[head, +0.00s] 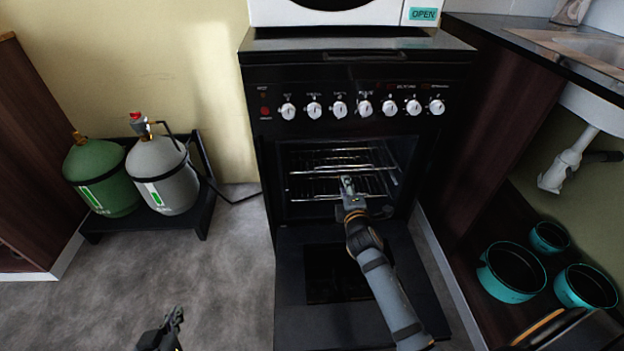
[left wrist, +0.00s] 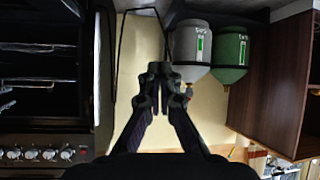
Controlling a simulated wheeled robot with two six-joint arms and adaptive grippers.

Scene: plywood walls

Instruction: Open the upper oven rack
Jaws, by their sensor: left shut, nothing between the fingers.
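The black oven (head: 357,125) stands with its door (head: 300,300) folded down in front. Inside, the upper wire rack (head: 318,170) shows in the opening, with another rack (head: 375,190) below it. My right gripper (head: 347,183) is at the oven opening, over the front of the racks. Whether it touches a rack or is closed on one I cannot tell. My left gripper (head: 175,318) is low at the left, over the floor and away from the oven. In the left wrist view (left wrist: 160,100) its fingers are together and empty. The oven also shows there at the left (left wrist: 35,120).
A green gas cylinder (head: 100,180) and a grey one (head: 163,175) stand on a low black stand left of the oven. A microwave (head: 330,12) sits on top. Teal pots (head: 512,270) stand at the right under the sink counter. The floor (head: 180,265) at the left is clear.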

